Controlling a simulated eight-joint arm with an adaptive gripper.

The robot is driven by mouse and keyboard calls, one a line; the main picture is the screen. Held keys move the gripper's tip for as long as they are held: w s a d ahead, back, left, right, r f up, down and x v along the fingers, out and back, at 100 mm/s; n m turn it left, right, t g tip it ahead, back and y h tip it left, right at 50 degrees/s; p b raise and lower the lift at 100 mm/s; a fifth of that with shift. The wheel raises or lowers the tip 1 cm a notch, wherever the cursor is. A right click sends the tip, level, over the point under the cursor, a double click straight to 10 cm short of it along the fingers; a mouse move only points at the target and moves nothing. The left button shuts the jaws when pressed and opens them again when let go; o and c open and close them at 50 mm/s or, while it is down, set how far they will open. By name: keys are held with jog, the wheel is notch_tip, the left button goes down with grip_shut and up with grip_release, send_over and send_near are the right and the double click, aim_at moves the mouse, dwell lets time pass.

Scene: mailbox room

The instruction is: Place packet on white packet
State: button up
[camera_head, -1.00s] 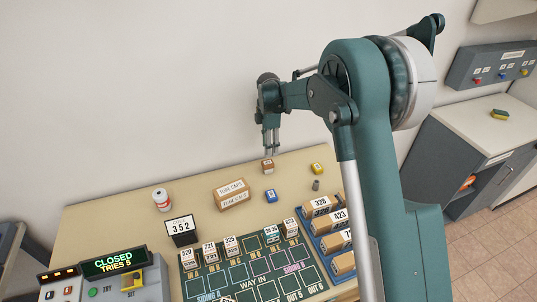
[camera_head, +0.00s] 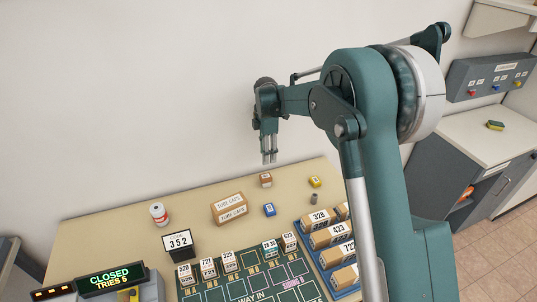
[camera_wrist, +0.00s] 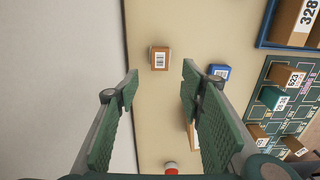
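A small brown packet (camera_head: 265,180) with a white label lies near the back edge of the table; in the wrist view (camera_wrist: 160,58) it lies ahead of the fingers, between their lines. My gripper (camera_head: 269,160) hangs above the table close behind this packet. In the wrist view its two green fingers (camera_wrist: 160,88) are spread wide with nothing between them. A blue packet (camera_head: 269,210) and a yellow packet (camera_head: 315,182) lie nearby. I cannot single out a plainly white packet; several small boxes on the green board (camera_head: 255,285) have white labelled faces.
A blue tray (camera_head: 318,258) of numbered boxes is at right. A display (camera_head: 112,280) reads CLOSED, TRIES 5. A grey cylinder (camera_head: 314,198) stands by the yellow packet.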

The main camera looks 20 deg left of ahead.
jog(key=shift+d+r, duration=0.1)
dwell(0.3)
jog(key=s+d+r+m+t, duration=0.1)
jog(key=s+d+r+m, duration=0.15)
jog(key=d+r, duration=0.5)
jog(key=s+d+r+m+y, duration=0.1)
jog(key=d+r+m, duration=0.35)
jog(key=d, duration=0.65)
jog(key=s+d+r+m+t, duration=0.1)
jog(key=d+r+m, duration=0.1)
jog(key=d+r, duration=0.6)
jog(key=s+d+r+m+t, duration=0.15)
jog(key=s+d+m, duration=0.3)
jog(key=d, duration=0.45)
jog(key=s+d+r+m+t, duration=0.1)
jog(key=s+d+r+m, duration=0.15)
jog(key=s+d, duration=0.5)
jog(key=s+d+f+m+t, duration=0.1)
jog(key=s+d+f+m, duration=0.2)
jog(key=s+d, duration=0.6)
jog(key=s+d+f+m+t+h, duration=0.1)
jog(key=s+d+f+m, duration=0.2)
jog(key=s+d+m, duration=0.5)
jog(key=s+d, duration=0.1)
jog(key=s, duration=0.2)
jog(key=shift+d+f+t, duration=0.15)
jog(key=shift+d+t, duration=0.05)
jog(key=shift+t, duration=0.15)
